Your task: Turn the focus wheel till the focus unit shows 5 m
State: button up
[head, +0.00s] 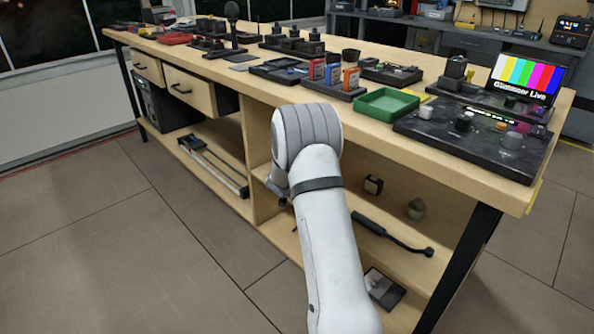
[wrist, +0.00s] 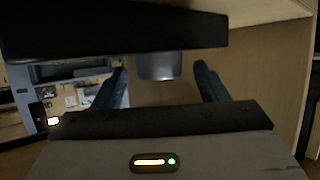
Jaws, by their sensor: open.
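A black panel (head: 425,128) with several knobs lies at the bench's right end. My gripper (wrist: 160,86) is open in the wrist view, fingers apart. A grey rounded piece under a dark slab shows between the fingers; I cannot tell what it is.
A screen with colour bars (head: 525,78) stands behind the panel. A green tray (head: 386,105) sits left of it, beside red, blue and orange upright items. The wooden bench (head: 440,155) has an open shelf below with several loose things. The floor in front is clear.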

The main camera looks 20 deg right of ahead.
jog(key=shift+w+d+f, duration=0.2)
jog(key=shift+w+d, duration=0.1)
jog(key=shift+w, duration=0.1)
jog(key=shift+c, duration=0.2)
jog(key=c, duration=0.9)
jog(key=shift+d, duration=0.1)
jog(key=shift+c, duration=0.3)
jog(key=shift+r, duration=0.1)
